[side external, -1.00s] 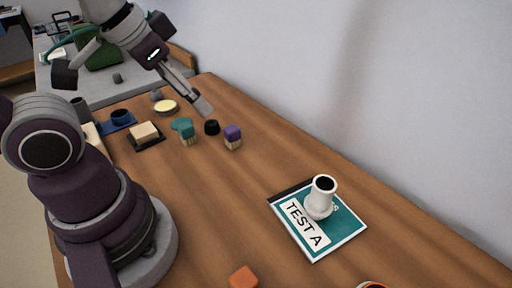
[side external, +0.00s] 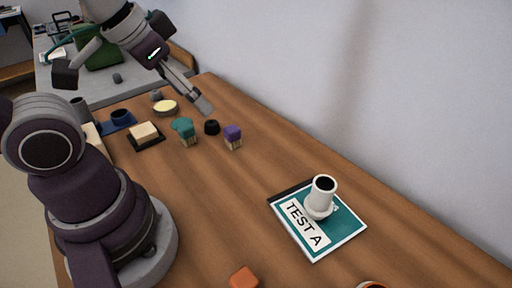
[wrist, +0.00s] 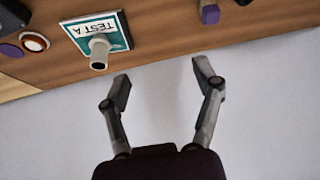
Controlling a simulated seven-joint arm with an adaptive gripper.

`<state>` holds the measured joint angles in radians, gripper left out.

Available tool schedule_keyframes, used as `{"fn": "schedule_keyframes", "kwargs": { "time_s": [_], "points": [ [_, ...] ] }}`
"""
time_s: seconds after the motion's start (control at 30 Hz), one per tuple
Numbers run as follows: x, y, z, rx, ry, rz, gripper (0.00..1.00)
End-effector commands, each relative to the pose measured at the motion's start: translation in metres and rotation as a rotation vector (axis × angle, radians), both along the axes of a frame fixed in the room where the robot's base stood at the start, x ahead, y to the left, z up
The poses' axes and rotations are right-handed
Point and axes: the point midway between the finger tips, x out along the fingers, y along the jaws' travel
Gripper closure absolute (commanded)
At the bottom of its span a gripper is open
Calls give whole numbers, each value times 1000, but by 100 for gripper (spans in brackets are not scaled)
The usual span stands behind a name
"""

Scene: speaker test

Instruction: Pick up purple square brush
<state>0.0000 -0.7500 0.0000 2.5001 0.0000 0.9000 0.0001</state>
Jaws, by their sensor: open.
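The purple square brush (side external: 233,132) stands on the wooden table in the side view, purple block on top and pale bristles below. My gripper (side external: 204,106) is raised above the table, up and left of the brush in that view, and apart from it. In the wrist view my gripper (wrist: 164,74) shows two fingers spread wide with nothing between them. A purple object (wrist: 11,50) lies at the left edge of the wrist view; I cannot tell if it is the brush.
A teal brush (side external: 187,138), a black round item (side external: 212,127) and a pale block on a dark base (side external: 144,132) are near the brush. A white cup (side external: 321,192) stands on the TEST A booklet (side external: 345,232). An orange block (side external: 243,277) lies in front. A wall (side external: 400,90) borders the table.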

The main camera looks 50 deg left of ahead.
Motion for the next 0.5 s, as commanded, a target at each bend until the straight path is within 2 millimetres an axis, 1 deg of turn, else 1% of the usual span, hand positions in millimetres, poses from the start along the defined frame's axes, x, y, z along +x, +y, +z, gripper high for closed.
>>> {"fn": "schedule_keyframes", "kwargs": {
  "time_s": [0.23,0.3,0.37,0.47,0.5],
  "points": [
    [0,0,0,-1,0,2,33],
    [4,2,1,-12,13,38,33],
    [13,6,1,-37,43,128,33],
    [40,20,-3,-92,109,393,33],
    [53,26,-8,-107,131,520,33]
  ]
}}
